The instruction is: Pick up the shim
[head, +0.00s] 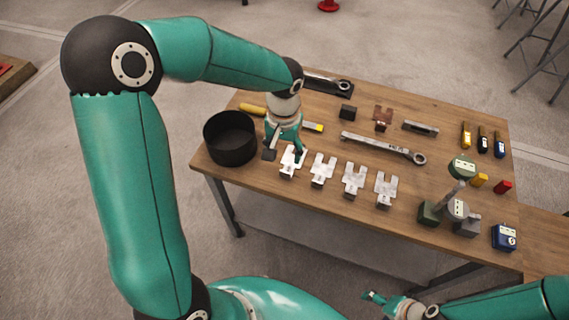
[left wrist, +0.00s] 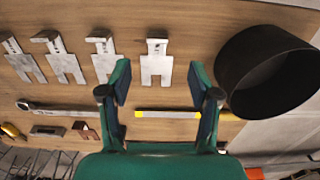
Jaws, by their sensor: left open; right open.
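Several slotted silver metal shims stand in a row along the front of the wooden table; the leftmost shim (head: 292,160) is nearest my left gripper (head: 285,156). My left gripper is open, pointing down at that shim. In the left wrist view the same shim (left wrist: 157,62) shows between the two spread fingers of the gripper (left wrist: 160,75), with visible gaps on both sides. The other shims stand to its right in the head view: one (head: 322,170), another (head: 354,180) and the end one (head: 386,188). My right gripper (head: 378,299) is open and empty, low in front of the table.
A black round bin (head: 230,138) stands close left of my left gripper. A large wrench (head: 383,148) and a yellow-tipped tool (head: 313,127) lie behind the shims. Gauges and blocks (head: 457,209) crowd the right end of the table (head: 420,235).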

